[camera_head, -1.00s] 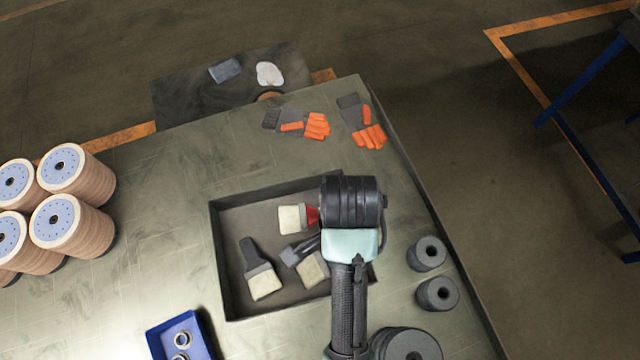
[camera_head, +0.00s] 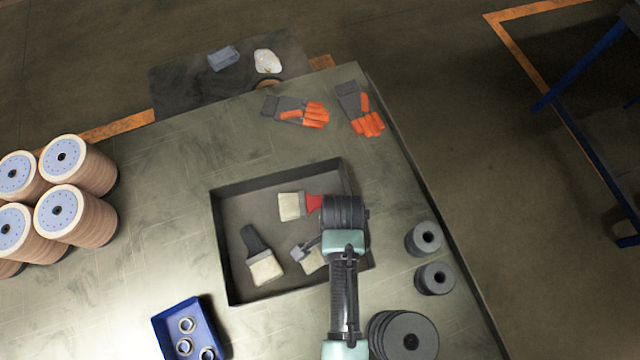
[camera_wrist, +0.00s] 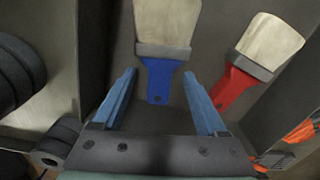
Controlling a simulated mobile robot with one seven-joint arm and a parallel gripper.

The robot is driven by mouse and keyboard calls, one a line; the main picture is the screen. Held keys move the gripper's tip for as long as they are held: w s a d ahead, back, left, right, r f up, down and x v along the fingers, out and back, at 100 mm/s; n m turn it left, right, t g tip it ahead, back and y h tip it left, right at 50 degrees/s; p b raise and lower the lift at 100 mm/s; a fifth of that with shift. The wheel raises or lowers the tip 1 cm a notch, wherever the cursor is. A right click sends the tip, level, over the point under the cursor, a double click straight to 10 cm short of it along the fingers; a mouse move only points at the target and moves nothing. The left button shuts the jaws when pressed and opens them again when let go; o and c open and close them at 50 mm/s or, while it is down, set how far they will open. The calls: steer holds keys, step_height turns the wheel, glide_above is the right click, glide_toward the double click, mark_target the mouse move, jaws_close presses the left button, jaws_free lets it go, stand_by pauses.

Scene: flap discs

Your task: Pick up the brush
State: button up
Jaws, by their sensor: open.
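Several paintbrushes lie in a dark tray (camera_head: 232,290) on the table. In the wrist view, a brush with a blue handle (camera_wrist: 159,80) and pale bristles lies between the fingers of my gripper (camera_wrist: 159,75). The fingers are open, one on each side of the handle, and do not appear to touch it. A red-handled brush (camera_wrist: 245,70) lies to the right of the fingers; it also shows in the head view (camera_head: 292,206). A black-handled brush (camera_head: 264,264) lies at the tray's left. My arm hides most of the blue-handled brush in the head view.
Grey rolls (camera_head: 428,238) stand right of the tray, and a stack of dark discs (camera_head: 404,336) is in front. A blue bin (camera_head: 165,325) with rings stands front left. Flap disc stacks (camera_head: 75,215) are at far left. Orange-grey gloves (camera_head: 302,112) lie behind the tray.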

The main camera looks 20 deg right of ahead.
steer(key=shift+f, duration=0.4)
jaws_close()
steer(key=shift+r, duration=0.1)
